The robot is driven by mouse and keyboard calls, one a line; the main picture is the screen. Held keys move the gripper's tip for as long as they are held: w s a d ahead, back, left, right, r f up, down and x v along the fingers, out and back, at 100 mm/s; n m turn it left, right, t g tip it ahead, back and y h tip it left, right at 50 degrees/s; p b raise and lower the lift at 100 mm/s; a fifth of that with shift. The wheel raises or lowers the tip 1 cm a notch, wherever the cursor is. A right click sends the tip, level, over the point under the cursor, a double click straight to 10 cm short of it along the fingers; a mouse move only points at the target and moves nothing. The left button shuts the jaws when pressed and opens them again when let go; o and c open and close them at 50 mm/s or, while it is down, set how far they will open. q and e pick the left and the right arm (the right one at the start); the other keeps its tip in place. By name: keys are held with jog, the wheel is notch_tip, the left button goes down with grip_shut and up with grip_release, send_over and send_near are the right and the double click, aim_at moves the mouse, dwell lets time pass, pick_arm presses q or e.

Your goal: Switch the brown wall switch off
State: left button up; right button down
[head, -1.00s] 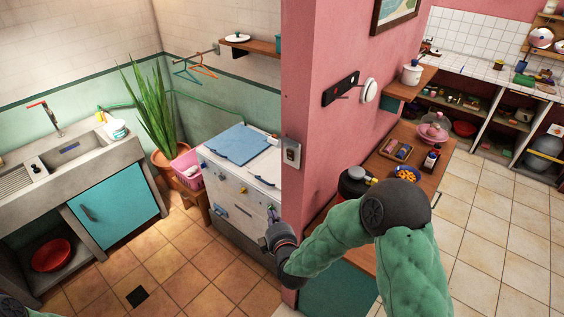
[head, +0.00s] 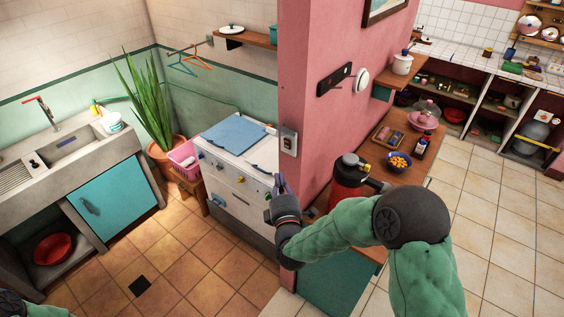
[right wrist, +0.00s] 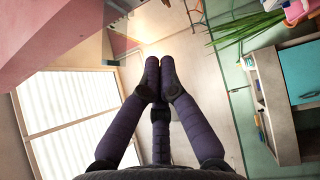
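The wall switch (head: 289,140) is a small pale plate with a darker middle on the narrow end face of the pink wall in the head view. Its rocker position is too small to tell. My right gripper (head: 279,184) is below the switch and apart from it, pointing up. In the right wrist view the fingers of my right gripper (right wrist: 160,72) are together at the tips, with nothing seen between them. The switch does not show in that view. My left gripper is out of view; only a bit of my left arm shows in the lower left corner.
The pink wall (head: 330,125) carries a black rack (head: 335,79). A white stove (head: 240,165) with a blue cloth stands left of the wall end. A red canister (head: 346,182) stands on the wooden counter (head: 393,183), close to my right forearm. Tiled floor is free at left.

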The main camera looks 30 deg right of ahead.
send_near(287, 144)
jog(key=w+a, duration=0.3)
jog(key=w, duration=0.2)
jog(key=d, duration=0.1)
jog(key=w+d+p, duration=0.1)
jog(key=w+d+r, duration=0.1)
jog(key=d, duration=0.1)
jog(key=shift+w+d+b, duration=0.15)
jog(key=shift+d+b, duration=0.25)
jog(key=shift+b, duration=0.2)
jog(key=shift+r, duration=0.15)
